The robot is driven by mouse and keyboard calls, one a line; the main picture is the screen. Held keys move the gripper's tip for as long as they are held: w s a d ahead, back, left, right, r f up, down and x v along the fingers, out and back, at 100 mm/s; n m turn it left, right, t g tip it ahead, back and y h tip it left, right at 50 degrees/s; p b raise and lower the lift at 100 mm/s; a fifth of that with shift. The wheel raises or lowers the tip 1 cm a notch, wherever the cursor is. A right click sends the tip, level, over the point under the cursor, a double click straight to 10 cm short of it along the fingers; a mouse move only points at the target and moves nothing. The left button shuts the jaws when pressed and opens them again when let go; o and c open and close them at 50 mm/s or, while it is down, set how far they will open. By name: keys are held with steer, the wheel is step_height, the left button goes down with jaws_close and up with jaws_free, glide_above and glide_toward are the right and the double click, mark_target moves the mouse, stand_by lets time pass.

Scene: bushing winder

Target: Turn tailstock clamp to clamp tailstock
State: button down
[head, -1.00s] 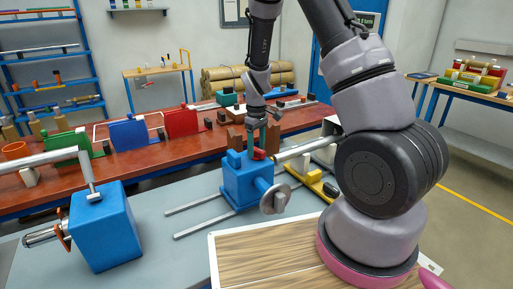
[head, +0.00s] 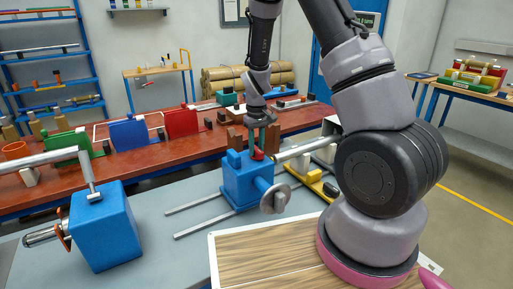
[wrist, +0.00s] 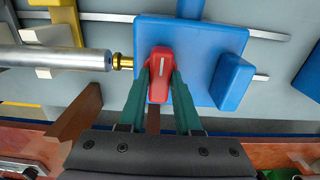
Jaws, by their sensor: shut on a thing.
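The tailstock is a blue block (head: 238,188) on two grey rails, and it fills the middle of the wrist view (wrist: 213,35). On its top is the red tailstock clamp lever (wrist: 159,75) with a white line along it. In the wrist view the lever points nearly straight down the picture. My gripper (wrist: 160,88) has green fingers shut on the lever, one on each side. In the head view my gripper (head: 262,143) reaches down onto the block's top, and the red lever (head: 257,155) shows only a little below the fingers.
A grey bar (wrist: 60,60) meets the tailstock's brass tip (wrist: 123,62). The handwheel (head: 275,199) sticks out at the tailstock's front. Another blue block (head: 105,232) stands left on the grey bench. A yellow-based part (head: 318,188) lies to the right. Rails (head: 195,203) run left of the tailstock.

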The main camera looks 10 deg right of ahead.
steer(key=c, duration=0.6)
jaws_free()
step_height(320, 180, up, 11)
step_height(320, 180, up, 17)
steer(key=m+t+y, duration=0.2)
steer(key=m+t, duration=0.1)
steer(key=m, duration=0.1)
glide_above(257, 148)
steer(key=s+d, duration=0.4)
steer(key=s, duration=0.6)
steer(key=s+d+r+m+t, duration=0.1)
steer(key=s+r+m+t, duration=0.2)
steer(key=s+r, duration=0.4)
steer(key=s+t, duration=0.1)
steer(key=s, duration=0.4)
steer(key=shift+s+d+m, duration=0.2)
steer(key=shift+s+m, duration=0.1)
steer(key=shift+m, duration=0.1)
